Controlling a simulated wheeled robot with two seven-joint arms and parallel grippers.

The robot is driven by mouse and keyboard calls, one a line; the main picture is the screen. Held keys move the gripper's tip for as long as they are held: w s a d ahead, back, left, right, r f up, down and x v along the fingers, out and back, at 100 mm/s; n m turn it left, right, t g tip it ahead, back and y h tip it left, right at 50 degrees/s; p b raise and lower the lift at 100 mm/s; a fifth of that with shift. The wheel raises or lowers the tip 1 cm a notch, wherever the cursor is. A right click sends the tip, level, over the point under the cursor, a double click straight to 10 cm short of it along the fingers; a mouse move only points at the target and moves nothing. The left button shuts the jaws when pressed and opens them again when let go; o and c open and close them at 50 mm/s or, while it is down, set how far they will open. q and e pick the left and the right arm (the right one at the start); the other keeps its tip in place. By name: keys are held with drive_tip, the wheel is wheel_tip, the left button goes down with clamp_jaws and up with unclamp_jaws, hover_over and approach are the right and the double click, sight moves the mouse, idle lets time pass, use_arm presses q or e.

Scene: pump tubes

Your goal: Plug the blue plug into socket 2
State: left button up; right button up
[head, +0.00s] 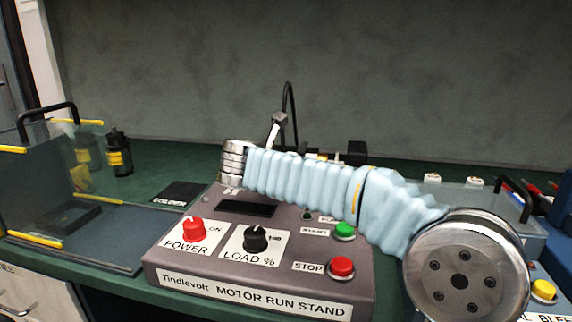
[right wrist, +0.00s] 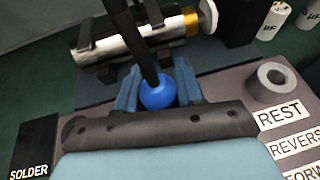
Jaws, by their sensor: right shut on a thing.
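The blue plug (right wrist: 158,94) is between the two blue-grey fingers of my right gripper (right wrist: 157,86) in the right wrist view. The gripper is shut on it. A black cable runs from the plug up out of the picture. A grey ring-shaped socket (right wrist: 270,82) is to the right of the gripper, apart from the plug, beside the label REST. Lower labels start with REVERS and FORW. I cannot make out which socket is number 2. In the head view my right arm's sleeve crosses the picture and hides the plug and most of the socket area. My left gripper is not in view.
The motor run stand (head: 255,290) has a red power knob (head: 193,229), a black load knob (head: 256,238) and start and stop buttons. A clear-walled tray (head: 85,245) is at the left. A silver and orange cylinder (right wrist: 115,42) lies in a cradle beyond the plug.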

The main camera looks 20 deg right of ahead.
drive_tip(key=shift+f, duration=0.4)
drive_tip(key=o, duration=1.1)
drive_tip(key=v, duration=1.4)
drive_tip(key=shift+f, duration=0.1)
